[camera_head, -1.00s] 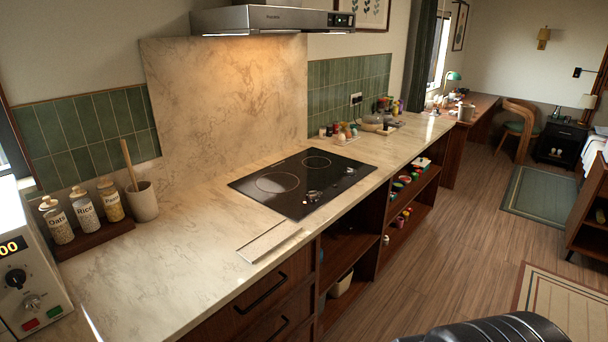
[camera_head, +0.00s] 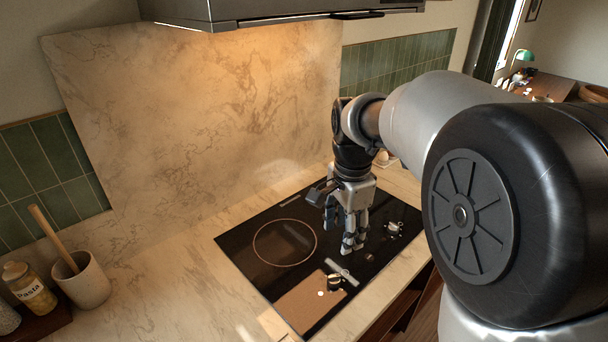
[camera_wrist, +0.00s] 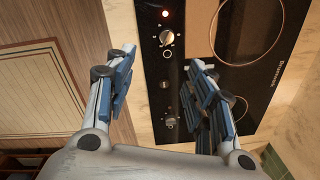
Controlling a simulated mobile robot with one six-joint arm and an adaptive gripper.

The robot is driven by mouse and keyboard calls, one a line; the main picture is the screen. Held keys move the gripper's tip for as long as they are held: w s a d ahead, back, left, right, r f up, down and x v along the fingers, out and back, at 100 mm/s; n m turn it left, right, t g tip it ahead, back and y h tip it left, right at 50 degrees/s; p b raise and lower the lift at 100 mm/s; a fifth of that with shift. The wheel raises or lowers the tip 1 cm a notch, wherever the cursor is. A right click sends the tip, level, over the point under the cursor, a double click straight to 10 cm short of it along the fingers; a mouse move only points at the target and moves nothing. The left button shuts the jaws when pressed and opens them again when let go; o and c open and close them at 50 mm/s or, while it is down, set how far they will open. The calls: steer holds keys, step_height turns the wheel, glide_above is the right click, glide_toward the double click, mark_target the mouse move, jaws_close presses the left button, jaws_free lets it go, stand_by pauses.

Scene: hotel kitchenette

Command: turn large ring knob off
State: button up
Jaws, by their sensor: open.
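The black cooktop (camera_head: 235,248) has a large ring (camera_head: 284,242) on its left; the ring also shows in the wrist view (camera_wrist: 284,48). The large ring knob (camera_head: 334,282) is near the front edge. The second knob (camera_head: 393,228) is further right, and shows lower in the wrist view (camera_wrist: 170,122). My gripper (camera_head: 350,248) is open and empty, pointing down over the cooktop. In the wrist view its fingertips (camera_wrist: 160,68) are spread either side of the large ring knob's line, apart from it.
A marble backsplash (camera_head: 200,120) rises behind the cooktop, under a range hood (camera_head: 260,12). A utensil pot (camera_head: 83,282) and a pasta jar (camera_head: 30,288) stand at the left. The marble counter (camera_head: 180,290) between them and the cooktop is mostly clear.

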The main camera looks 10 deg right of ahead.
mark_target(334, 276)
steer(key=w+f+b, duration=0.1)
steer(key=f, duration=0.5)
steer(key=w+f+m+b, duration=0.1)
steer(key=f+b, duration=0.1)
steer(key=f, duration=0.5)
steer(key=w+f+m+b, duration=0.1)
steer(key=f+b, duration=0.1)
steer(key=f, duration=0.4)
steer(key=shift+f+g, duration=0.3)
steer(key=shift+f, duration=0.1)
steer(key=shift+c, duration=0.4)
steer(key=c, duration=1)
